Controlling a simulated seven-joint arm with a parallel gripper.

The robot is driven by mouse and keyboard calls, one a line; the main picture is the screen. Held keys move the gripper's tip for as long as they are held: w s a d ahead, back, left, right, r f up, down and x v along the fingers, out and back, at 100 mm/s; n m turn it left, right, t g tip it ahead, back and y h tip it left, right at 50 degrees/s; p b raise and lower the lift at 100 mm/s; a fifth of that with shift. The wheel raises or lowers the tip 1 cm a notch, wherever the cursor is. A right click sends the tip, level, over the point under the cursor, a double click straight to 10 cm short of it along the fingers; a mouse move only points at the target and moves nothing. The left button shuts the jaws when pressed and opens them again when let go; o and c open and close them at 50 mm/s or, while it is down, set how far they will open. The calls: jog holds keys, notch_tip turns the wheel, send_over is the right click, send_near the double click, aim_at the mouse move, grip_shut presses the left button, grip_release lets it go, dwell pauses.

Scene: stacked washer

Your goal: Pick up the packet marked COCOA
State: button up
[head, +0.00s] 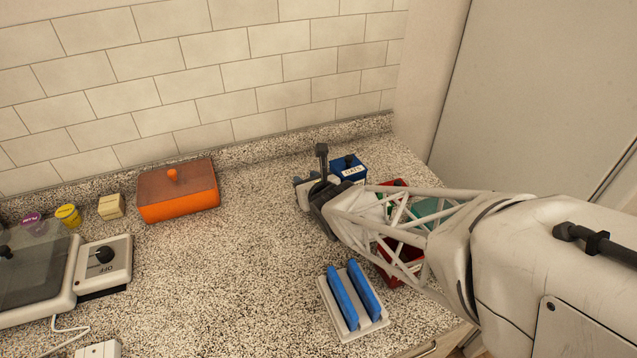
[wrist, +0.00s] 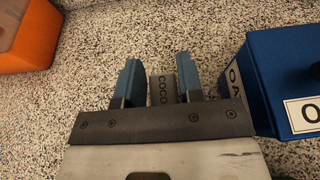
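A small grey packet (wrist: 162,88) with the letters COCO showing is in the wrist view, between the two blue-grey fingers of my gripper (wrist: 158,72). The rest of its lettering is hidden behind the gripper body. The fingers stand apart, with a narrow gap on the packet's left and little or no visible gap on its right. I cannot tell whether they touch it. In the head view my gripper is low over the back of the counter, left of the blue box, and the packet cannot be made out clearly there.
The blue labelled box (head: 347,167) stands close to the right of my gripper; it also shows in the wrist view (wrist: 262,75). An orange box (head: 178,196) sits further left. A white rack with blue slabs (head: 336,317) is in front. Red containers (head: 388,270) lie under my arm.

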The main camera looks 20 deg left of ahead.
jog(key=f, duration=0.3)
jog(key=shift+s+d+f, duration=0.25)
jog(key=shift+s+d, duration=0.15)
jog(key=c, duration=0.4)
jog(key=shift+w+a+r, duration=0.1)
jog(key=shift+r, duration=2.75)
jog(key=shift+w+a+r, duration=0.1)
jog(key=shift+r, duration=2.7)
